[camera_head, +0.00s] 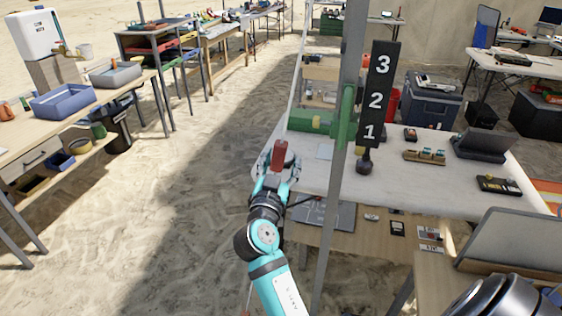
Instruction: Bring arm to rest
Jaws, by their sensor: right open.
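My right gripper (279,164), on the teal arm, is near the left end of the white table (400,185), just left of a grey post. Its fingers are apart and open. A small red block-like thing (280,155) shows between or just beyond the fingers. I cannot tell whether it touches them. My left gripper is not in view.
The grey post (345,130) stands close to the right of my gripper, by a black sign (381,95) numbered 1 to 3. A wooden workbench with blue bins (66,101) stands left. Open sand lies between.

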